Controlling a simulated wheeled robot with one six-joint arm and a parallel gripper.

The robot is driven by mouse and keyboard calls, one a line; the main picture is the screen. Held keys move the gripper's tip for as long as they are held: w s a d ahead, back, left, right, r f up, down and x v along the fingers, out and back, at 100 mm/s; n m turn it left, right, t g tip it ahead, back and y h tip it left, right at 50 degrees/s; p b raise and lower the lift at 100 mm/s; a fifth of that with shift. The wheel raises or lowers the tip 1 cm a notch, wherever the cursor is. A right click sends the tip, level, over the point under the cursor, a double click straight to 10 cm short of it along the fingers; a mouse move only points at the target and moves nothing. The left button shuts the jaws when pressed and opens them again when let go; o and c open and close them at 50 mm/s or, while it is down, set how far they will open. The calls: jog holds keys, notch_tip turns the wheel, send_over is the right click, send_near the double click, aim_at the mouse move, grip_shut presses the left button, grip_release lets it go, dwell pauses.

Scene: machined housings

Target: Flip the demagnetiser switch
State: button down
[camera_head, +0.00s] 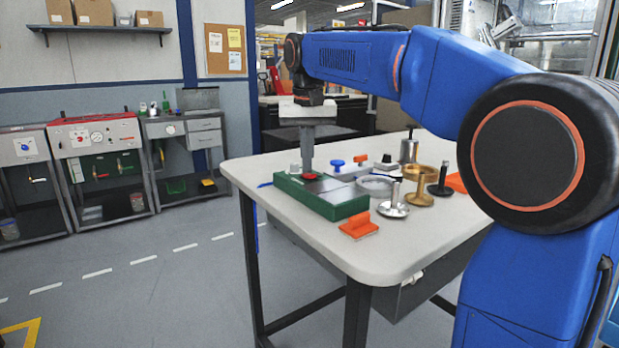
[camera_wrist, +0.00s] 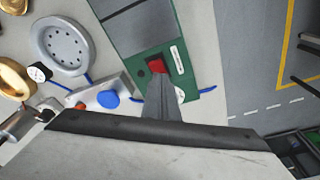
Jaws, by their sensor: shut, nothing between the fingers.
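The demagnetiser is a green box (camera_head: 341,210) with a dark top plate, lying near the left edge of the white table. It also shows in the wrist view (camera_wrist: 182,42). Its red switch (camera_wrist: 156,65) sits at the end of the box nearest my gripper, beside a white label strip; in the head view the red (camera_head: 314,178) shows just below the fingers. My gripper (camera_head: 308,169) points down over that end, shut and empty. In the wrist view its fingertips (camera_wrist: 158,77) are right by the switch and overlap its lower edge. I cannot tell whether they touch it.
On the white table (camera_head: 300,230), an orange part (camera_head: 359,225) lies close in front of the box. A round grey dish (camera_wrist: 67,46), a blue knob (camera_wrist: 108,99), a brass part (camera_head: 420,198) and a metal stemmed part (camera_head: 393,205) stand beside it. A blue cable (camera_wrist: 208,89) meets the box.

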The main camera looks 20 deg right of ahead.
notch_tip(320, 180, up, 7)
jog(key=shift+f, duration=0.15)
dwell(0.7)
